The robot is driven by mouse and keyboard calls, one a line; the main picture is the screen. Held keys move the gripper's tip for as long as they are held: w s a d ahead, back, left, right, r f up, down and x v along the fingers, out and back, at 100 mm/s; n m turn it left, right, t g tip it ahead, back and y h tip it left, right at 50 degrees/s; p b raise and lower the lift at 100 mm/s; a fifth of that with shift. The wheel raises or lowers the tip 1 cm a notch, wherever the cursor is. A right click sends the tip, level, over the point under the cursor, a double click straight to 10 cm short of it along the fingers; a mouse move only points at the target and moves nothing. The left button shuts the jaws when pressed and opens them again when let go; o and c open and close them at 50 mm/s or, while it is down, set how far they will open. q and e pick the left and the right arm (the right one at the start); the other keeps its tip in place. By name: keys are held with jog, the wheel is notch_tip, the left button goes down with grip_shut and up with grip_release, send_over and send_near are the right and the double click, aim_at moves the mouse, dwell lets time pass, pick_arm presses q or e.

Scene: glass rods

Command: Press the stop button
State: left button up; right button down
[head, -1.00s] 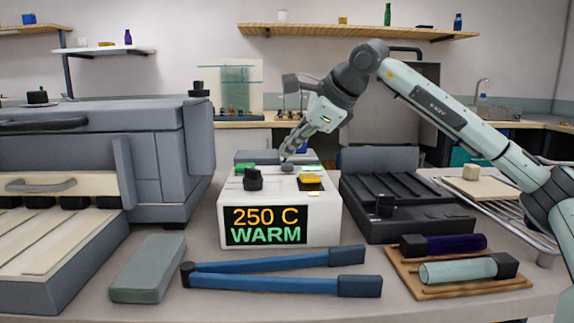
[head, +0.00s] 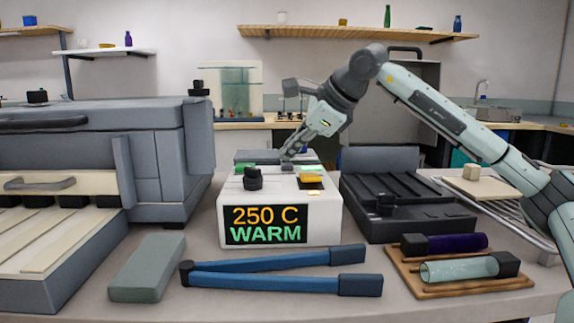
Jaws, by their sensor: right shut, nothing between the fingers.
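A white control box (head: 230,215) stands mid-table with a display (head: 266,225) reading "250 C WARM". Its top carries a black knob (head: 253,179), a green button (head: 246,169) at the back left and an orange-yellow part (head: 311,179) at the right. I cannot read which control is the stop button. My right gripper (head: 287,162) is shut and empty, pointing down at the back middle of the box top. Its tip hides the spot below it; I cannot tell whether it touches. My left gripper is out of view.
A grey furnace (head: 170,140) stands at the left, a dark slotted unit (head: 420,215) at the right. In front lie a grey-green block (head: 147,268), blue-handled tongs (head: 265,279) and a wooden board (head: 470,289) with two glass pieces.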

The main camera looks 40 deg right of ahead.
aim_at(290, 165)
jog(key=shift+f+b, duration=0.4)
jog(key=shift+f, duration=0.1)
dwell(0.3)
dwell(0.4)
jog(key=shift+r+p, duration=0.85)
jog(key=shift+r, duration=0.05)
notch_tip(290, 165, up, 5)
jog(key=p, duration=0.4)
jog(key=shift+r, duration=0.1)
dwell(0.5)
